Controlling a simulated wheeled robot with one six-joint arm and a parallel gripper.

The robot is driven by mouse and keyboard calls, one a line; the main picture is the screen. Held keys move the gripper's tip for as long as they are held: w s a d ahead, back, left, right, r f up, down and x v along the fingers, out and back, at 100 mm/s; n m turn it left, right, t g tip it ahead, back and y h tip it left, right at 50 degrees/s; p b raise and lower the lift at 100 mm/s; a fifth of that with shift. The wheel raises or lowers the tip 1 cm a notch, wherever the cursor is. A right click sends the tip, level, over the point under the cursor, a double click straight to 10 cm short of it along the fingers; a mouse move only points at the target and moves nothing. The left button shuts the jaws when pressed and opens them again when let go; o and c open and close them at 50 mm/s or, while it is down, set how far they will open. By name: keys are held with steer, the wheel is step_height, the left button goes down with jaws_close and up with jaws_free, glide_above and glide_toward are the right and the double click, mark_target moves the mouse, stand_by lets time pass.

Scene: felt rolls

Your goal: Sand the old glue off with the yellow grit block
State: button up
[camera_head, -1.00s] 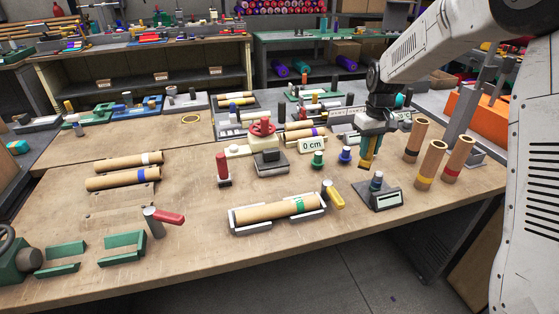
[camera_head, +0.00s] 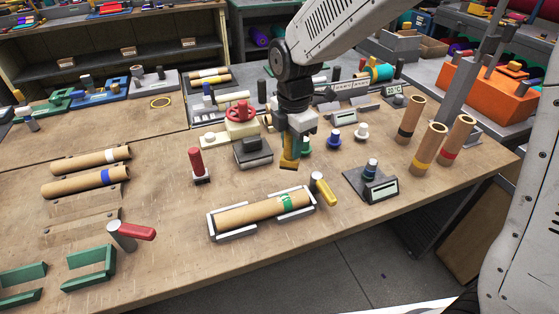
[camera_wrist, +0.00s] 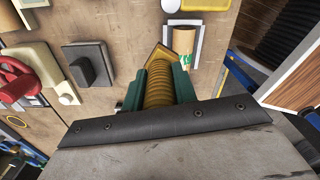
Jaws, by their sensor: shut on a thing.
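My gripper (camera_head: 292,138) is shut on the yellow grit block (camera_head: 289,162) and holds it above the bench, behind the cradled tube. In the wrist view my green jaws (camera_wrist: 160,86) close around its ribbed grip, and the block's tip (camera_wrist: 162,54) points away. The tube also shows in the wrist view (camera_wrist: 183,40), ahead of and apart from the block.
A yellow-handled tool (camera_head: 324,190) stands at the cradle's right end. A red-knobbed press (camera_head: 241,120) and a red-handled stamp (camera_head: 197,165) are to the left. A display unit (camera_head: 372,183) and upright tubes (camera_head: 428,150) are to the right.

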steer(key=s+a+n, duration=0.3)
steer(key=s+n, duration=0.3)
steer(key=shift+a, duration=0.25)
steer(key=shift+d, duration=0.1)
steer(key=shift+w+f, duration=0.15)
steer(key=shift+f, duration=2.45)
steer(key=shift+f, duration=0.5)
steer(key=shift+d, duration=0.1)
steer(key=shift+w+d+r, duration=0.1)
steer(key=shift+w+d, duration=0.2)
steer(key=shift+d, duration=0.55)
steer(key=shift+w+d+r, duration=0.1)
steer(key=shift+w+d, duration=0.15)
steer(key=shift+d, duration=0.6)
